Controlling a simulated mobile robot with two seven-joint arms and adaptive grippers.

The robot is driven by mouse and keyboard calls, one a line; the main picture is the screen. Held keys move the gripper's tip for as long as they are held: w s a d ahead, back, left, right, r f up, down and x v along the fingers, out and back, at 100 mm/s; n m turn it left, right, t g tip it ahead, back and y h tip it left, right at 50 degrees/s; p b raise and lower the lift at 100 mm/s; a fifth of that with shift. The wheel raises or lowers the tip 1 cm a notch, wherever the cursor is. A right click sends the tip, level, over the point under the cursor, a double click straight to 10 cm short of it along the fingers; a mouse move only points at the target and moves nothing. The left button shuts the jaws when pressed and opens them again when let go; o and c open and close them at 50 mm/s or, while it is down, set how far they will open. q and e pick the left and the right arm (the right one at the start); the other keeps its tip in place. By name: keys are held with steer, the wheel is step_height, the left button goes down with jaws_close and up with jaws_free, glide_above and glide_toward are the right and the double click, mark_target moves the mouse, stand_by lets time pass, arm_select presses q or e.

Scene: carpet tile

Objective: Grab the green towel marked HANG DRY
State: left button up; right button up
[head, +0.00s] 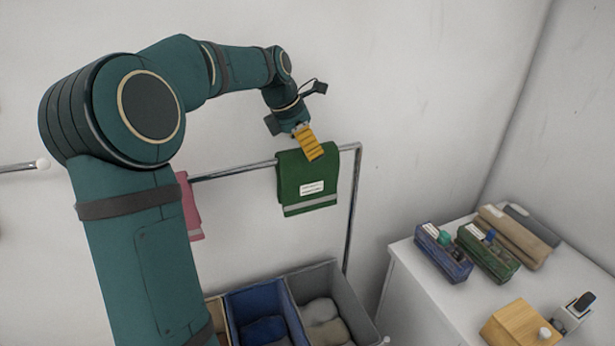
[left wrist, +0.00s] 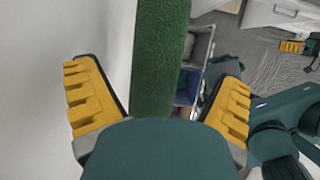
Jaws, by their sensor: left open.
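The green towel (head: 306,182) hangs folded over the rail of a metal rack, with a white label and a pale stripe; the label is too small to read. In the left wrist view the towel (left wrist: 158,60) runs as a green strip between the fingers. My left gripper (head: 310,145) is open at the towel's top edge, its yellow fingers on either side of it, with gaps showing. A small yellow piece at the right edge of the left wrist view looks like my right gripper (left wrist: 291,46); its jaw state is unclear.
A pink towel (head: 188,205) hangs farther left on the rail (head: 235,169), partly behind my left arm. Sorting bins (head: 312,270) holding cloth stand below. A white cabinet (head: 420,300) at right carries bins, a wooden box (head: 520,325) and folded cloths. The wall is close behind.

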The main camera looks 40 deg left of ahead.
mark_target(308, 178)
arm_select(q)
steer(key=shift+x, duration=1.95)
steer(key=shift+a+f, duration=0.2)
steer(key=shift+f, duration=0.05)
steer(key=c, duration=1.4)
